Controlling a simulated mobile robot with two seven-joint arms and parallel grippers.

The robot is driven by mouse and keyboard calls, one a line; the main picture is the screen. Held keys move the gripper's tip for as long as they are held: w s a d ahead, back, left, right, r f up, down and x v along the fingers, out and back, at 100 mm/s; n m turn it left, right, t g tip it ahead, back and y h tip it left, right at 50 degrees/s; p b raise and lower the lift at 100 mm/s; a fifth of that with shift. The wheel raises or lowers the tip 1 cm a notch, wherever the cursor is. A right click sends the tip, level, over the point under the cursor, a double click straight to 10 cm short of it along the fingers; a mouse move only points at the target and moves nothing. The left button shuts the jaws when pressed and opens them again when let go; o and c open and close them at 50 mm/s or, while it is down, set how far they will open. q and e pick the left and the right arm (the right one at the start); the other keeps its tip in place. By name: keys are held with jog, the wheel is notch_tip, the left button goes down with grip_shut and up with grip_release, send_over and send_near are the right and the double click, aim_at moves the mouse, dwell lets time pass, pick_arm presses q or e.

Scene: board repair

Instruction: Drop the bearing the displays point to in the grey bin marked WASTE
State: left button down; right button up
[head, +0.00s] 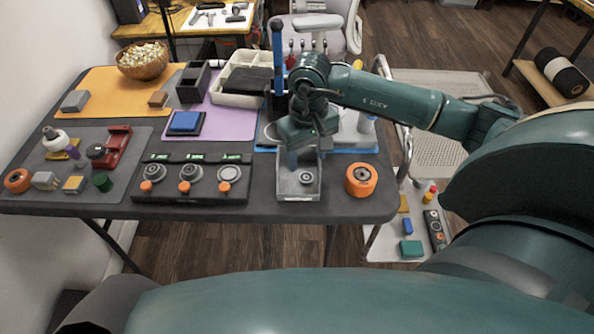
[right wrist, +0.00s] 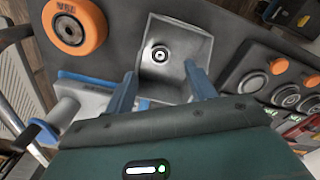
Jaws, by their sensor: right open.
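A small round silver bearing (head: 306,178) lies in an open grey bin (head: 284,190) at the table's front; the bearing (right wrist: 160,54) and bin (right wrist: 196,42) also show in the right wrist view. No marking is readable on the bin. A dark panel (head: 170,198) left of it has three small green-lit displays (head: 193,158), too small to read, above round metal parts (head: 229,173) and orange knobs. My right gripper (head: 304,158) is open and empty over the bin's back part; its fingers (right wrist: 160,78) stand apart beside the bin's edge. My left gripper is not in view.
An orange wheel (head: 361,180) stands close right of the bin. A white divided tray (head: 247,72), dark holder (head: 193,82) and blue upright post (head: 278,57) stand behind. A grey mat (head: 70,190) with several parts lies left. A wooden bowl (head: 143,65) is at back left.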

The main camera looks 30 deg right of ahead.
notch_tip(320, 180, up, 13)
dwell(0.5)
dwell(0.3)
